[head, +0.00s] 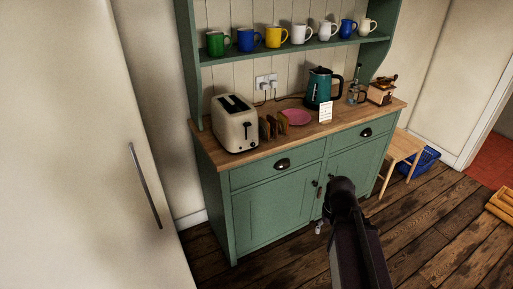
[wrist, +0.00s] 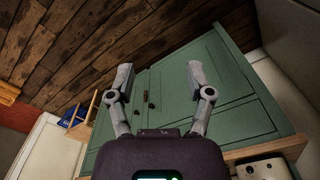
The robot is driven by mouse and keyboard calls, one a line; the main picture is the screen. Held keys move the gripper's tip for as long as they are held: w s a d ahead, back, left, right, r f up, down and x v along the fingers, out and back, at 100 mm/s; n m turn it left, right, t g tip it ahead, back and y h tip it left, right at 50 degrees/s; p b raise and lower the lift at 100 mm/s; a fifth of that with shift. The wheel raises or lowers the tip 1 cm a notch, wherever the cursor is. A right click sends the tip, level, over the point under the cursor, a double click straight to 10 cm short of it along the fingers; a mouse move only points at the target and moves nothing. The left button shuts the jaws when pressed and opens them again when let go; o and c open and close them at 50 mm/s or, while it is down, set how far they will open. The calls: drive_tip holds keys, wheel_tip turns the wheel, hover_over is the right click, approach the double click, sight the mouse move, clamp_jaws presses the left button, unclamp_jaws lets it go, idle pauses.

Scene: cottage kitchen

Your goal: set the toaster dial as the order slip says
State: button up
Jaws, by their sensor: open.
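The cream toaster (head: 236,128) stands upright on the left end of the wooden worktop, with dark slots on top. My gripper (wrist: 160,78) is open and empty in front of the green cupboard doors, below the worktop and apart from the toaster. Part of the toaster also shows in the wrist view (wrist: 264,169), at the bottom right.
A toast rack (head: 273,126), a pink plate (head: 296,117), a teal kettle (head: 319,88) and a coffee grinder (head: 381,90) stand on the worktop (head: 230,160). Mugs line the shelf above. A tall white fridge (head: 85,150) stands at left. A stool (head: 401,148) stands at right.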

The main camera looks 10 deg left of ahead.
drive_tip(key=w+a+f+n+t+y+b, duration=0.25)
drive_tip(key=w+a+n+y+b, duration=0.2)
drive_tip(key=w+a, duration=0.35)
drive_tip(key=n+t+y+b, duration=0.5)
drive_tip(key=t+y+b, duration=0.2)
drive_tip(key=t+b, duration=0.5)
approach(254, 145)
drive_tip(key=shift+g, duration=0.35)
drive_tip(key=shift+r+b+v, duration=0.2)
drive_tip(key=shift+b+v, duration=0.1)
drive_tip(key=shift+v, duration=0.9)
drive_tip(key=shift+r+b+v, duration=0.25)
drive_tip(key=shift+b+v, duration=0.05)
drive_tip(key=shift+v, duration=0.95)
drive_tip(key=x, duration=1.3)
drive_tip(key=shift+w+a+f, duration=0.15)
drive_tip(key=shift+w+a, duration=0.05)
drive_tip(key=shift+w, duration=0.15)
